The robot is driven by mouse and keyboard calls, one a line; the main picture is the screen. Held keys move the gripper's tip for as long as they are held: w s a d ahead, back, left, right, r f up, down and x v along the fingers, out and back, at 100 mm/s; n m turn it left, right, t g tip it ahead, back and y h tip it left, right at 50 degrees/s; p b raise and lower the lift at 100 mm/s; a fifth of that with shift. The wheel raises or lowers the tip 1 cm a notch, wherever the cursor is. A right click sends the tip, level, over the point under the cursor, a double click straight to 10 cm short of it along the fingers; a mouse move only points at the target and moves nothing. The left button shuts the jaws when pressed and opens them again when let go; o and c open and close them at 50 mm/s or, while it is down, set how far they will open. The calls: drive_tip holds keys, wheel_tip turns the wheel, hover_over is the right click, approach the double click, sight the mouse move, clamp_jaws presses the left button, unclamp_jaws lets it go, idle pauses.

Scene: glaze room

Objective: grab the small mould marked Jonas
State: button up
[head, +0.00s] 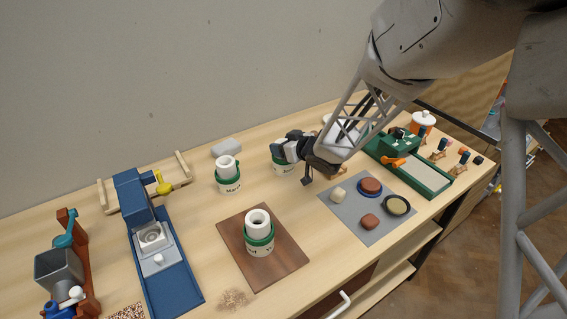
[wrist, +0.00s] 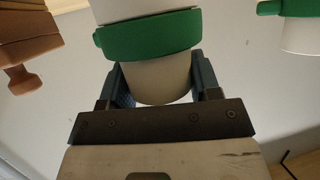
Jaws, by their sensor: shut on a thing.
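My gripper (head: 284,150) is at the mid-back of the table, at a white mould with a green band (head: 286,170). In the wrist view my gripper (wrist: 157,82) has a finger on each side of the mould's pale body (wrist: 158,82), close beside the green band, and is shut on it. The gripper partly covers this mould in the head view, and I cannot read its label fully. A similar mould (head: 229,187) stands to the left, its label seeming to begin "Mar". Another banded mould (head: 259,247) stands on a brown board; its lettering is unclear.
The brown board (head: 283,265) lies in front. A grey mat (head: 345,215) with several small round pieces lies to the right. A blue press (head: 168,275) stands left and a green device (head: 425,178) right. A grey lump (head: 226,147) lies behind the left mould.

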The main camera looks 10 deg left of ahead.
drive_tip(key=shift+r, duration=0.15)
drive_tip(key=shift+r, duration=0.45)
wheel_tip(320, 180, up, 3)
drive_tip(key=shift+s+f, duration=0.1)
drive_tip(key=shift+f, duration=0.1)
drive_tip(key=s+d, duration=0.3)
drive_tip(key=s, duration=0.4)
drive_tip(key=s+d+r, duration=0.1)
drive_tip(key=s+d, duration=0.3)
drive_tip(key=s, duration=0.3)
drive_tip(key=shift+r, duration=0.15)
drive_tip(key=shift+d, duration=0.1)
